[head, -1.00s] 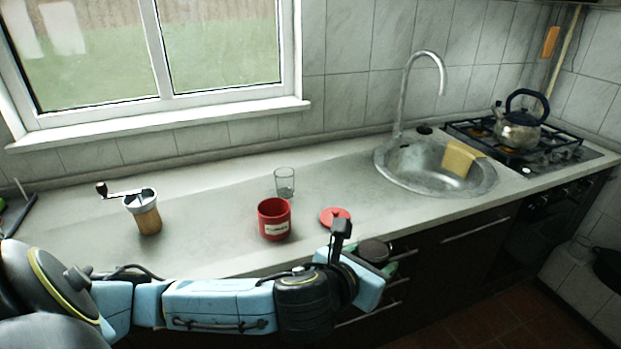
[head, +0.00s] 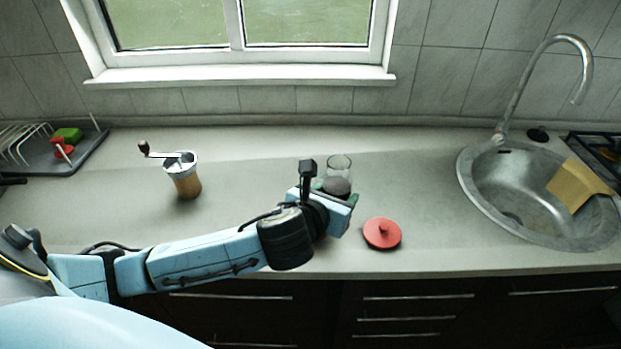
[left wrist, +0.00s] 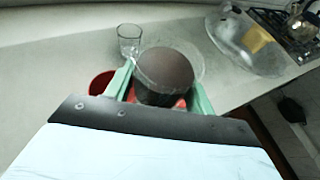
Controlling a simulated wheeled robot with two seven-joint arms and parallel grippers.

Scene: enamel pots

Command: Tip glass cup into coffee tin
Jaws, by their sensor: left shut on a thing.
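My left gripper (head: 338,197) is shut on a glass cup with dark brown contents (head: 336,186). In the left wrist view the cup (left wrist: 165,72) sits between my green fingers (left wrist: 160,92), its clear rim faint around the brown. Its exact tilt is hard to tell. The red coffee tin (left wrist: 100,82) shows partly in the left wrist view, just left of the fingers; in the head view my gripper and arm hide it. My right gripper is not in view.
A second clear glass (head: 340,164) stands behind my gripper. A red lid (head: 382,233) lies right of it. A coffee grinder (head: 183,175) stands left, a dish rack (head: 45,150) further left. The sink (head: 520,190) is at the right.

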